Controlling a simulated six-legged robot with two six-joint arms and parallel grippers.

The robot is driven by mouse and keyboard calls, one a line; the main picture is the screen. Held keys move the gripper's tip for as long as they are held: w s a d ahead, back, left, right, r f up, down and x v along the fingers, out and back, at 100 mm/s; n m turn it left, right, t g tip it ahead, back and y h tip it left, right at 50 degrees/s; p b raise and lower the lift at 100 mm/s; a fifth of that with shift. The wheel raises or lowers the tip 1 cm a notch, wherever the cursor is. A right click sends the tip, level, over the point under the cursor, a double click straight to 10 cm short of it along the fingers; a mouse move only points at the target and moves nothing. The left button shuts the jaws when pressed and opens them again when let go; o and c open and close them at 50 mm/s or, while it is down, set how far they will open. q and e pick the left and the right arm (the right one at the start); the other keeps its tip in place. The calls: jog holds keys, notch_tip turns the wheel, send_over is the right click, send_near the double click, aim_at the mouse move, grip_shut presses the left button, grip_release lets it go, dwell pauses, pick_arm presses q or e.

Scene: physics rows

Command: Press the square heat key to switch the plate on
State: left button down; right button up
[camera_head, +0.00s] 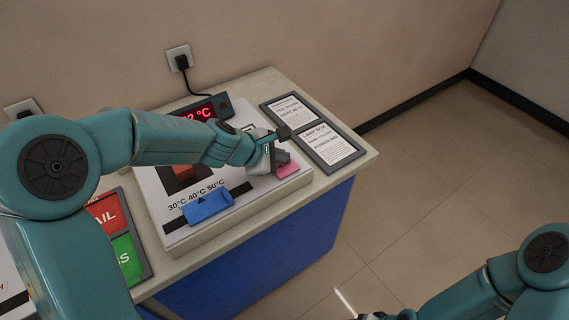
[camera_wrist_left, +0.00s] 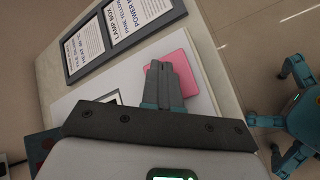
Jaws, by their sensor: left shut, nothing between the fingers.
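The pink square key (camera_head: 289,171), which looks like the heat key, sits at the right end of the white device (camera_head: 240,207). It also shows in the left wrist view (camera_wrist_left: 185,66), partly covered by my fingers. My left gripper (camera_head: 282,156) is shut and empty, with its fingertips over the key. I cannot tell whether they touch it. A display (camera_head: 202,109) at the back of the device shows red digits ending in °C, partly hidden by my arm.
A blue slider (camera_head: 207,206) sits below the 30, 40 and 50 °C marks. Framed text cards (camera_head: 328,144) lie on the table right of the device. A red and green panel (camera_head: 127,257) lies at left. A wall socket (camera_head: 179,58) holds a black plug. Floor at right is clear.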

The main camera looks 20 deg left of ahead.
aim_at(281, 168)
pick_arm(q)
jog(key=shift+f+b, duration=0.5)
dwell(0.3)
jog(key=shift+r+p, duration=0.95)
notch_tip(281, 168, up, 6)
jog(key=p, duration=0.6)
